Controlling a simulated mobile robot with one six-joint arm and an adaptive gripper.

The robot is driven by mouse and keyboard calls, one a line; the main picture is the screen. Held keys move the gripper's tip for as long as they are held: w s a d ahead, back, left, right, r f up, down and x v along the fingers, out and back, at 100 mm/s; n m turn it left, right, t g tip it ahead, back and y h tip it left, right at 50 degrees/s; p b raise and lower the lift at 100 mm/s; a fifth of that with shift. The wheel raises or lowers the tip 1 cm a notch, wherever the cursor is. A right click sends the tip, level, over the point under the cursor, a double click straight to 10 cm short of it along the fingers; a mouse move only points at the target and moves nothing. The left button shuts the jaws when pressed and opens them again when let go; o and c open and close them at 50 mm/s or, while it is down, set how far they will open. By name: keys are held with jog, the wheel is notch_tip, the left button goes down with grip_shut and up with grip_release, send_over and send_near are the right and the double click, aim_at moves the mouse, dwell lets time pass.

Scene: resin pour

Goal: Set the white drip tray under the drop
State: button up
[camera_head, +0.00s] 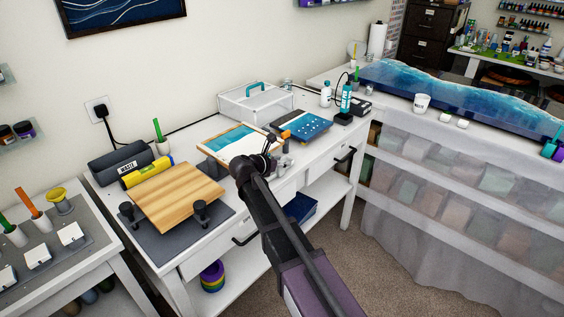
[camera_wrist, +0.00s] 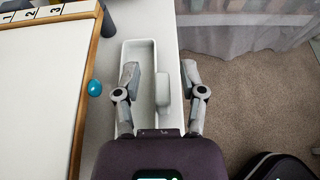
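The white drip tray (camera_wrist: 138,52) is a long, narrow, shallow trough at the table edge in the wrist view, with a pale grip block (camera_wrist: 164,88) on its right side. My gripper (camera_wrist: 160,67) is open, its fingers apart with the block between them; the left finger overlaps the trough. I cannot tell if either finger touches. A teal drop (camera_wrist: 95,87) hangs at the right edge of the wood-framed panel (camera_wrist: 83,110), left of the tray and apart from it. In the head view my gripper (camera_head: 263,153) is beside the panel (camera_head: 207,150) and hides much of the tray.
A blue panel (camera_head: 305,126) lies behind my gripper, with a clear box (camera_head: 255,104) at the back. A wooden board (camera_head: 178,196) on clamps stands left, near a yellow roll (camera_head: 147,172). A curtained bench (camera_head: 455,175) stands right; open carpet (camera_head: 340,265) lies in front.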

jog(key=shift+r, duration=0.15)
jog(key=shift+r+p, duration=0.65)
jog(key=shift+p, duration=0.15)
jog(key=p+v, duration=0.4)
jog(key=v, duration=0.7)
jog(key=shift+s+a, duration=0.25)
jog(key=shift+s, duration=0.05)
jog(key=s+d+f+m+g+y, duration=0.1)
jog(key=s+d+f+m+g, duration=0.25)
jog(key=d+m, duration=0.45)
jog(key=s+d+f+m+g+y, duration=0.1)
jog(key=s+d+f+m+g, duration=0.25)
jog(key=d, duration=0.75)
jog(key=s+d+f+m+g+y, duration=0.2)
jog(key=s+d+m, duration=0.3)
jog(key=m, duration=0.3)
jog(key=s+d+f+m+g+y, duration=0.1)
jog(key=s+d+m+y, duration=0.3)
jog(key=m, duration=0.5)
jog(key=shift+s+d+f+g, duration=0.4)
jog(key=shift+s+d+f, duration=0.25)
jog(key=shift+d, duration=0.3)
